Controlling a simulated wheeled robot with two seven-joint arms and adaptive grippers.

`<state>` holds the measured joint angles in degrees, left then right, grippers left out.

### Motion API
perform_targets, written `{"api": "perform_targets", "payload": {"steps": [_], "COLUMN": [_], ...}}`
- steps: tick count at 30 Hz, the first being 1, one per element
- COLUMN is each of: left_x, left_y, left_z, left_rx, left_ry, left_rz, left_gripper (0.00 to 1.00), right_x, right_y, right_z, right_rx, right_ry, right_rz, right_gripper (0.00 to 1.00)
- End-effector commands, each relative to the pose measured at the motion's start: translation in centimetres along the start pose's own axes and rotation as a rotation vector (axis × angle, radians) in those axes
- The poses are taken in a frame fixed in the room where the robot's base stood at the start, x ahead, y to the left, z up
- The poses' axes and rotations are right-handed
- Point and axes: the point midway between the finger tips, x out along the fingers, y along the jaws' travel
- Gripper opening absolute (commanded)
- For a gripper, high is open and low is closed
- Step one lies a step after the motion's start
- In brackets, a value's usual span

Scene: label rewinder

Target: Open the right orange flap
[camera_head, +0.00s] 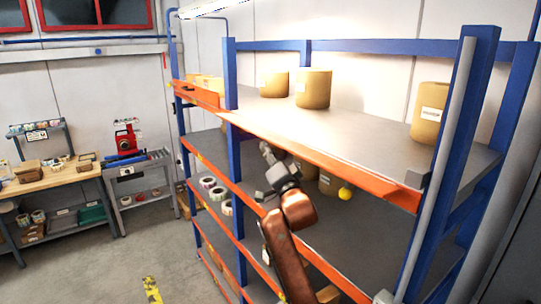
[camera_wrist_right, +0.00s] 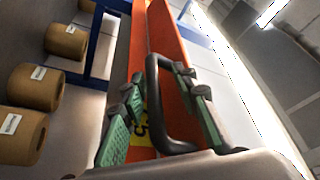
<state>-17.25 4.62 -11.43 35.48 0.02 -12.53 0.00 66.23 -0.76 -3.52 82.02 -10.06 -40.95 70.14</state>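In the head view my right arm reaches up from the bottom, and its dark gripper (camera_head: 268,152) is beside the shelf's orange front beam (camera_head: 300,148). In the right wrist view the two green-padded fingers (camera_wrist_right: 158,76) are spread apart. A black loop-shaped bar (camera_wrist_right: 153,100) lies between them, in front of a long orange panel (camera_wrist_right: 170,45); I cannot tell whether a finger touches it. A yellow marking shows on the orange near the left finger. I cannot make out a separate right orange flap in the head view. My left gripper is out of view.
The shelf's top board (camera_head: 365,130) holds brown rolls (camera_head: 313,88), with another roll (camera_head: 430,113) at the right. More rolls stand on the level below, near a yellow round thing (camera_head: 345,192). Blue posts (camera_head: 463,120) bound the rack.

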Motion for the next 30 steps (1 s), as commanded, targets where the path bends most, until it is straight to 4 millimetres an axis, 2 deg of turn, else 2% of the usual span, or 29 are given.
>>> {"api": "perform_targets", "payload": {"steps": [5,15,21,30], "left_x": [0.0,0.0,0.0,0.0], "left_y": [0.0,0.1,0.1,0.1], "left_z": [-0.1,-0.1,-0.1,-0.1], "left_rx": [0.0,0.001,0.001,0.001], "left_ry": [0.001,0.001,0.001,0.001], "left_rz": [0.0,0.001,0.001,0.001], "left_gripper": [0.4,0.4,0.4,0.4], "right_x": [-1.3,-7.6,-10.6,-11.9], "right_y": [-0.1,-0.1,-0.1,0.0], "right_z": [-0.1,0.1,0.2,0.2], "right_rx": [0.001,0.002,0.002,0.0], "right_ry": [0.003,0.0,-0.001,-0.002], "right_rz": [-0.003,-0.004,-0.002,0.0], "right_gripper": [0.29,0.29,0.29,0.29]}}
